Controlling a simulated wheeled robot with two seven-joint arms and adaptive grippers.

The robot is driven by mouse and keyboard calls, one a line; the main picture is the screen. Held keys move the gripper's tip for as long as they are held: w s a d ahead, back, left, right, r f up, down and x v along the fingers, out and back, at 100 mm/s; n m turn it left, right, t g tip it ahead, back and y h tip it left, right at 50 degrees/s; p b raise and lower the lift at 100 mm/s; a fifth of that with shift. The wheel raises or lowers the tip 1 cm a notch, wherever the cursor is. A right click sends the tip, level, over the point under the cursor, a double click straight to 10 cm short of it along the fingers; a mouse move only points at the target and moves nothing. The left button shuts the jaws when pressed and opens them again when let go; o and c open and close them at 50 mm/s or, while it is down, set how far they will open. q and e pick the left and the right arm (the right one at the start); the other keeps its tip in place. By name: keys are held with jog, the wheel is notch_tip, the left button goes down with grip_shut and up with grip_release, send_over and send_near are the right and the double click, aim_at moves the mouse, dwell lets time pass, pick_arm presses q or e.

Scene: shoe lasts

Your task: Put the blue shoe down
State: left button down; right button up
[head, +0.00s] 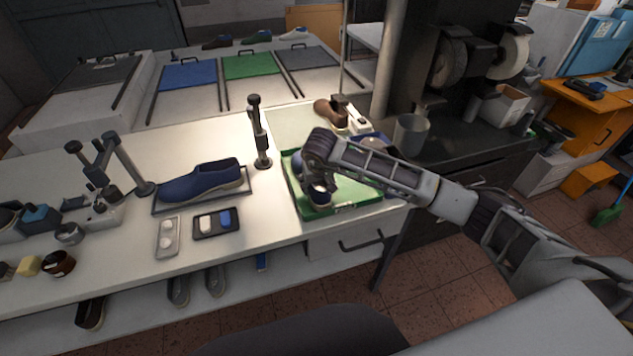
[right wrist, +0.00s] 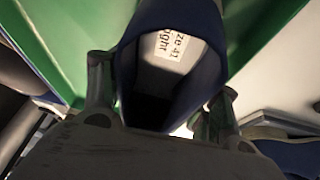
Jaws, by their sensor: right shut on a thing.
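My right gripper (head: 318,186) is over the left part of a green tray (head: 348,209) on the white table. It is shut on a blue shoe (head: 297,168), partly hidden behind the hand. In the right wrist view the fingers (right wrist: 160,105) stand on both sides of the blue shoe (right wrist: 205,60), whose open collar shows a white label reading size 41, right. I cannot tell whether its sole touches the green tray. Another blue shoe (head: 200,182) with a pale sole rests on a dark flat tray to the left. My left gripper is not in view.
A black post stand (head: 259,135) stands left of the green tray. A brown shoe (head: 330,114) and a grey cup (head: 410,134) are behind it. A small dark tray (head: 217,223) with white and blue pieces lies in front of the left shoe.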

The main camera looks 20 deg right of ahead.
dwell(0.4)
jog(key=o, duration=1.3)
jog(key=shift+f, duration=0.1)
jog(key=shift+s+r, duration=0.1)
jog(key=shift+r, duration=0.45)
jog(key=b+v, duration=0.1)
jog(key=v, duration=1)
jog(key=shift+s, duration=0.15)
